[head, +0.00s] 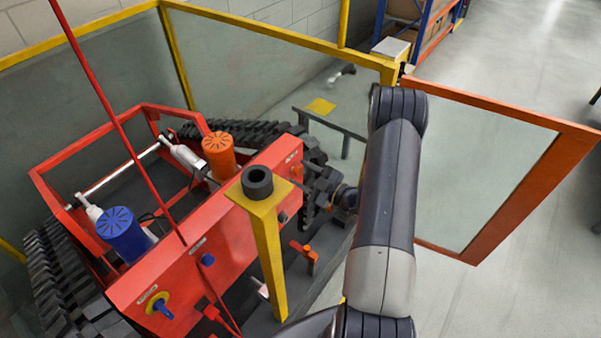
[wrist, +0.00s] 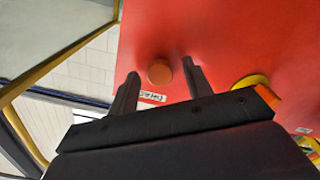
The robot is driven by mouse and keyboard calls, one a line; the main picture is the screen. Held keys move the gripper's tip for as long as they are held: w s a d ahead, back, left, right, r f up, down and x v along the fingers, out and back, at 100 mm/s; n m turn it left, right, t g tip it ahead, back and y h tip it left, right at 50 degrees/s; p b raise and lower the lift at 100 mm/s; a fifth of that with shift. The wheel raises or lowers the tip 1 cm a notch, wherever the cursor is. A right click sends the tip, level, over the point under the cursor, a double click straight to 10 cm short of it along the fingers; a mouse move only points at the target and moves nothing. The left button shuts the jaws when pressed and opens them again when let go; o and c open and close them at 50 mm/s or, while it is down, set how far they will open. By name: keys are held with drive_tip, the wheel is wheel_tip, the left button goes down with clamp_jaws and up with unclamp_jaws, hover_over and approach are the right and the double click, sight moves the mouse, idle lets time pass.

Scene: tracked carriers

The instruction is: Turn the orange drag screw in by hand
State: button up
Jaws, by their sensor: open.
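The orange drag screw (wrist: 159,72) shows in the wrist view as a round orange knob on a red panel (wrist: 222,40). A small white label, upside down, sits just beside it. My gripper (wrist: 160,67) is open, with one dark finger on each side of the knob. Clear gaps show between the knob and both fingers; I cannot tell how far the fingertips are from the panel. In the head view my gripper is at the right end of the red carrier (head: 228,238), partly hidden by its own wrist. I cannot make out the drag screw surely there.
A yellow post (head: 268,255) with a black ring on top stands in front of the carrier. An orange cap (head: 219,156) and a blue cap (head: 122,233) stand on the carrier. A yellow-framed fence is behind; an orange-framed panel (head: 530,195) is at right. Open floor lies beyond.

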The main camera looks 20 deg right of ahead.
drive_tip(key=shift+f+n+b, duration=0.25)
drive_tip(key=shift+n+b, duration=0.55)
drive_tip(key=shift+b, duration=0.05)
drive_tip(key=n+b, duration=0.3)
drive_tip(key=n, duration=0.1)
drive_tip(key=shift+n, duration=0.4)
drive_tip(key=n+b, duration=0.2)
drive_tip(key=n, duration=0.1)
drive_tip(key=shift+r+b, duration=0.15)
drive_tip(key=shift+b, duration=0.15)
drive_tip(key=n+b, duration=0.3)
drive_tip(key=shift+f+n, duration=0.25)
drive_tip(key=shift+n, duration=0.05)
drive_tip(key=n+b, duration=0.4)
drive_tip(key=shift+n+b, duration=0.4)
drive_tip(key=shift+r+n+b, duration=0.25)
drive_tip(key=shift+n+b, duration=0.4)
drive_tip(key=shift+n, duration=0.35)
drive_tip(key=n+b, duration=0.4)
drive_tip(key=b, duration=0.1)
drive_tip(key=n+b, duration=0.4)
drive_tip(key=b, duration=0.1)
drive_tip(key=shift+f+n, duration=0.2)
drive_tip(key=shift+n, duration=0.2)
drive_tip(key=shift+r+n+b, duration=0.35)
drive_tip(key=shift+n+b, duration=0.05)
